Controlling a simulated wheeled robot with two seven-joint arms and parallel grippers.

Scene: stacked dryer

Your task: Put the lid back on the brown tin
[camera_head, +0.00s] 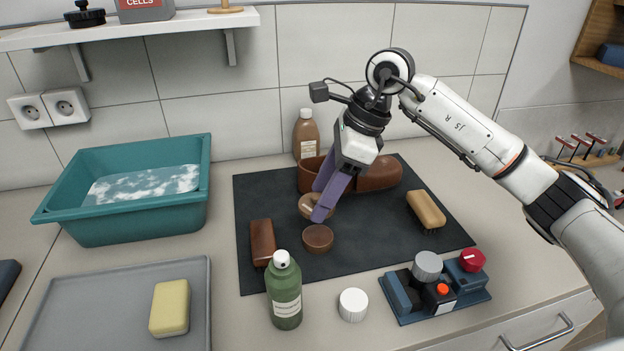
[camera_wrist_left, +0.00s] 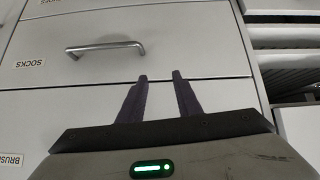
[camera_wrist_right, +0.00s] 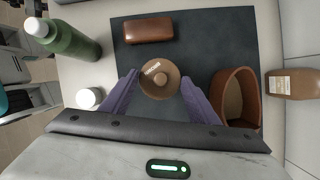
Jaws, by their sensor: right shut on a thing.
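The lid also shows between the fingertips in the right wrist view (camera_wrist_right: 160,80). The brown tin (camera_head: 317,238), small and round, stands on the dark mat, just in front of and below the held lid in the head view. I cannot make out the tin in the right wrist view, where the lid seems to cover it. My left gripper (camera_wrist_left: 159,76) is open and empty in front of drawers, outside the head view.
On the mat (camera_head: 400,240) are a dark brown brush (camera_head: 262,242), a brown shoe (camera_head: 378,174) and a tan brush (camera_head: 426,209). A brown bottle (camera_head: 306,135) stands behind.

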